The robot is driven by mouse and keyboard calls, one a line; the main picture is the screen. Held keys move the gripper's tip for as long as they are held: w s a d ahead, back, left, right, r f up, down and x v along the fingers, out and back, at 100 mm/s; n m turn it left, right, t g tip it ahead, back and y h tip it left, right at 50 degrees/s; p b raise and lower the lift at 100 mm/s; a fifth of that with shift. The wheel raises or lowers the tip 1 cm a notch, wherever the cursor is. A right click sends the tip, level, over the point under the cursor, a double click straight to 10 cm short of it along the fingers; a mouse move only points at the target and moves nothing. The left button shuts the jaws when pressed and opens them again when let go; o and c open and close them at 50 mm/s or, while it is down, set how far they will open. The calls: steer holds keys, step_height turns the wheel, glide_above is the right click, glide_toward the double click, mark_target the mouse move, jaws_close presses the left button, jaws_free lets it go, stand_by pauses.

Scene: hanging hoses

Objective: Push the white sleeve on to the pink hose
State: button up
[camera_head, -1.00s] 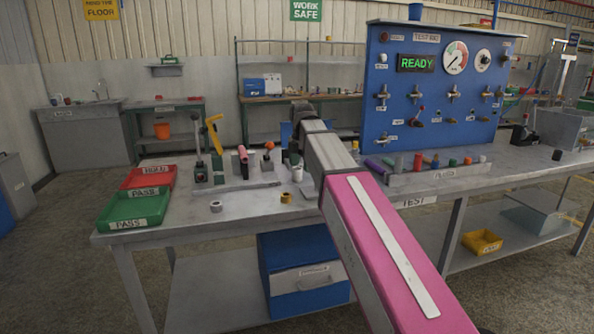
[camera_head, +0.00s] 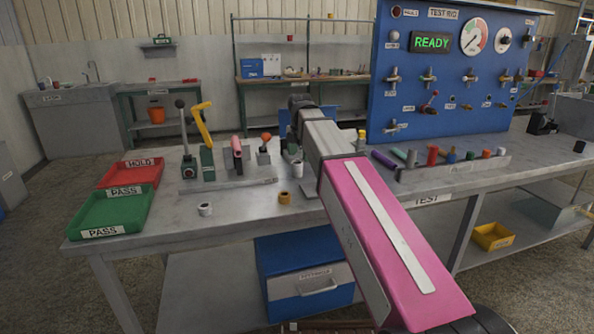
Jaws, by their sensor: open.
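A short white sleeve (camera_head: 205,209) stands on the bench, in front of the clamp stand and right of the green tray. The pink hose (camera_head: 237,144) sits tilted in a dark holder on the stand, between a yellow-handled clamp and an orange knob. The sleeve and the hose are clearly apart. My pink and grey arm reaches forward over the bench, right of both. I cannot make out my gripper's fingers beyond the arm's far end.
The green tray (camera_head: 112,212) and red tray (camera_head: 133,173) lie at the left. The blue test rig (camera_head: 450,75) rises at the right behind a rack of coloured parts (camera_head: 455,168). Bare bench lies around the sleeve.

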mark_target(299, 167)
steer(key=shift+a+f, duration=0.15)
steer(key=shift+f, duration=1.35)
steer(key=shift+a+f, duration=0.1)
steer(key=shift+f, duration=1.4)
steer(key=c, duration=1.1)
steer(key=shift+o, duration=0.2)
steer(key=shift+r, duration=0.15)
